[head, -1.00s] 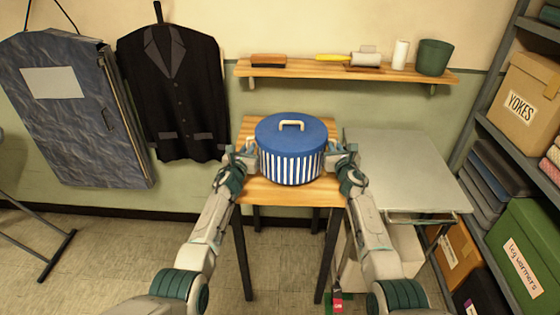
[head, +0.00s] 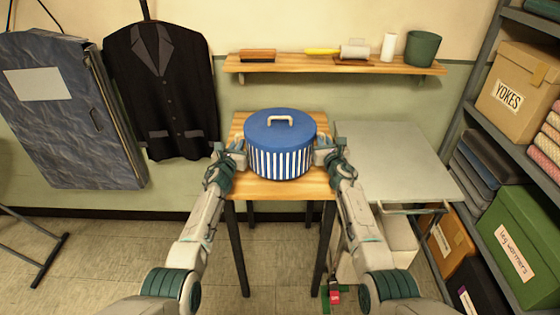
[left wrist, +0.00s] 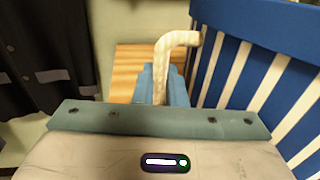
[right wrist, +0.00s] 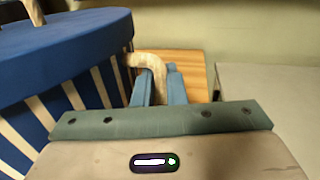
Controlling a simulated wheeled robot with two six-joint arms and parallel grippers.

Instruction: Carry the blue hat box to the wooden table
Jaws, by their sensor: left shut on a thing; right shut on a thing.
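The blue hat box (head: 280,150) has a blue lid with a pale handle and blue and white striped sides. In the head view it is upright at the wooden table (head: 285,188); I cannot tell whether its base touches the top. My left gripper (head: 236,150) is shut on the box's left side handle (left wrist: 165,62), and my right gripper (head: 326,152) is shut on its right side handle (right wrist: 150,66). Both wrist views show the striped side close beside the fingers. The box's underside is hidden.
A grey table (head: 390,160) stands right of the wooden table. A wall shelf (head: 300,64) with a brush, rollers and a green pot (head: 423,48) is above. A black jacket (head: 162,90) and a grey garment bag (head: 70,110) hang left. Shelving with boxes (head: 520,90) lines the right.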

